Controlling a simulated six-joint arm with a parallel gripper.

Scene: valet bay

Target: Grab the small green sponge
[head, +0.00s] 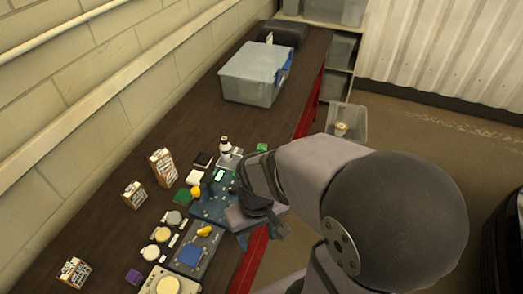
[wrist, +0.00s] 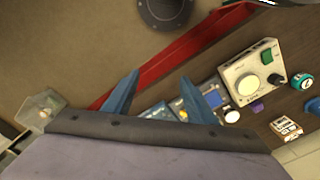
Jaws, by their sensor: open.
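Two small green pieces show in the head view. A dark green block (head: 183,196) lies on the bench left of the blue mat, and a brighter green piece (head: 262,147) shows at the bench's right side, just beyond my wrist. I cannot tell which one is the sponge. My gripper (head: 262,222) is over the bench's right edge, apart from both. In the wrist view my gripper (wrist: 160,88) has its two blue fingers spread with nothing between them; neither green piece can be made out there for certain.
A dark bench (head: 190,120) runs along the wall, with a grey lidded bin (head: 252,75) at the far end. A clear bin (head: 347,121) stands right of the bench.

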